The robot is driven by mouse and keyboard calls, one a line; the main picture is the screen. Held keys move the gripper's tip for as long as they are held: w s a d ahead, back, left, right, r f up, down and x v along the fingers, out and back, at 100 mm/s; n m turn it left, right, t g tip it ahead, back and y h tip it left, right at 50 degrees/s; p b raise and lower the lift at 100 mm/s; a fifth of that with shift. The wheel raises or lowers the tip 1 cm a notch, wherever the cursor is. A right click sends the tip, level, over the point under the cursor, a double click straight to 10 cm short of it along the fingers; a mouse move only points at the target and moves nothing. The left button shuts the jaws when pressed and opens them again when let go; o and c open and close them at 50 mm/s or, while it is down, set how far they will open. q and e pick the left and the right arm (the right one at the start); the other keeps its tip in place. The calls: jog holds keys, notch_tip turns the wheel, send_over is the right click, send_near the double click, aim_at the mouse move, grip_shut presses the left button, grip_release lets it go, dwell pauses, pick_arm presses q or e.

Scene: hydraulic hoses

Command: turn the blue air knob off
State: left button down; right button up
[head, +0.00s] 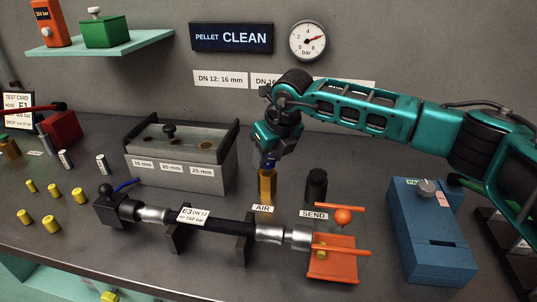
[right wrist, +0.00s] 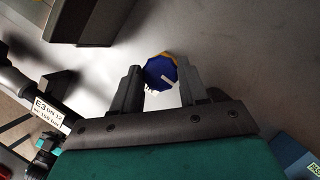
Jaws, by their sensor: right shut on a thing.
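The blue air knob (right wrist: 160,73) shows in the right wrist view between the two fingers of my right gripper (right wrist: 159,90). A white pointer mark runs across its face, slanting. The knob sits on top of a brass-coloured post (head: 267,186) behind the AIR label (head: 263,209). In the head view my right gripper (head: 269,158) reaches down onto the knob from above and is shut on it, hiding most of it. My left gripper is not in view.
A hose (head: 228,224) marked E3 lies on stands in front of the post. A black post (head: 316,186) stands behind the SEND label. A grey box (head: 180,160) is to the left, a blue box (head: 430,230) to the right. A gauge (head: 308,40) hangs on the wall.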

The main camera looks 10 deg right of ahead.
jog(key=n+y+b, duration=0.1)
jog(key=n, duration=0.2)
jog(key=shift+d+n+g, duration=0.1)
jog(key=shift+n+g, duration=0.2)
jog(key=shift+g, duration=0.1)
jog(key=n+g, duration=0.1)
jog(key=n, duration=0.2)
jog(key=n+g+y+b, duration=0.1)
jog(key=n, duration=0.2)
jog(key=shift+w+y, duration=0.2)
jog(key=shift+y, duration=0.1)
jog(key=n+g, duration=0.1)
jog(key=n, duration=0.1)
jog(key=n+b, duration=0.1)
jog(key=n, duration=0.1)
jog(key=shift+w+n+g, duration=0.1)
jog(key=shift+n+g, duration=0.6)
jog(key=shift+n, duration=0.5)
jog(key=shift+w+n+g+b, duration=0.1)
jog(key=shift+n+g+b, duration=0.25)
jog(key=shift+n, duration=0.65)
